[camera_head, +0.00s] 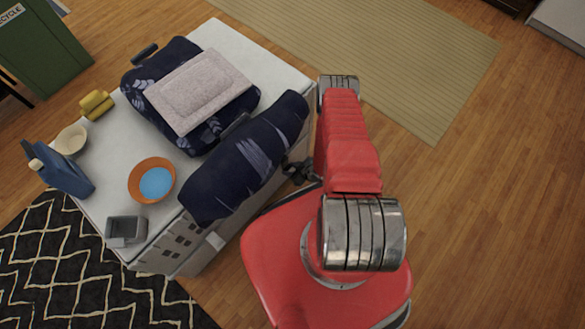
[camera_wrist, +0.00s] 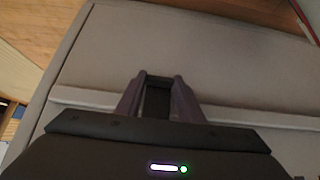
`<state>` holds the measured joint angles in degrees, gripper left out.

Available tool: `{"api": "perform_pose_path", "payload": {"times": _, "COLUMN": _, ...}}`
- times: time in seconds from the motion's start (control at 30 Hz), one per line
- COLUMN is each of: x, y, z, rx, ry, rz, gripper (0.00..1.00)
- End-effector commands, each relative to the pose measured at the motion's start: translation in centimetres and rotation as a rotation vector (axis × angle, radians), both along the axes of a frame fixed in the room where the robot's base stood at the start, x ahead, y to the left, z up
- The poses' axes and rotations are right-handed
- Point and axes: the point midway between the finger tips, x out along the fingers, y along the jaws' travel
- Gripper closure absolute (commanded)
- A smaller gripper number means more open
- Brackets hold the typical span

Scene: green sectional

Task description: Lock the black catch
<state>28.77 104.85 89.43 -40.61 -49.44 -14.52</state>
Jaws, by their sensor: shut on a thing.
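My gripper (camera_wrist: 158,92) reaches the side of a pale chest in the wrist view. Its fingers are closed around a narrow black piece (camera_wrist: 157,100), which appears to be the black catch. The piece lies against the pale side wall (camera_wrist: 225,60), near a raised ledge. Whether the catch is locked cannot be told. In the head view the dark gripper end (camera_head: 297,172) is at the right side of the white chest (camera_head: 290,72), partly hidden by my red arm and a navy cushion.
On the chest lie patterned navy cushions (camera_head: 215,185), a pale folded pad (camera_head: 200,90), an orange bowl (camera_head: 137,182), a cream bowl (camera_head: 72,138), a blue bottle (camera_head: 68,178), a grey container (camera_head: 124,229) and yellow items (camera_head: 96,104). Wood floor to the right is clear.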

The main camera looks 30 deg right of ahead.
Motion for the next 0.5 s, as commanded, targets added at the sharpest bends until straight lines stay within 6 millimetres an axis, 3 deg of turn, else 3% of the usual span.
{"api": "perform_pose_path", "payload": {"times": 0.03, "x": 0.83, "y": -0.27, "z": 0.42, "rx": 0.0, "ry": -0.024, "rz": 0.0, "gripper": 1.0}}
{"api": "perform_pose_path", "payload": {"times": 0.4, "x": 0.9, "y": -0.31, "z": 0.45, "rx": 0.002, "ry": -0.031, "rz": -0.002, "gripper": 1.0}}
{"api": "perform_pose_path", "payload": {"times": 0.43, "x": 0.91, "y": -0.32, "z": 0.45, "rx": 0.002, "ry": -0.031, "rz": -0.002, "gripper": 0.65}}
{"api": "perform_pose_path", "payload": {"times": 0.5, "x": 0.88, "y": -0.31, "z": 0.43, "rx": 0.002, "ry": -0.031, "rz": -0.002, "gripper": 0.6}}
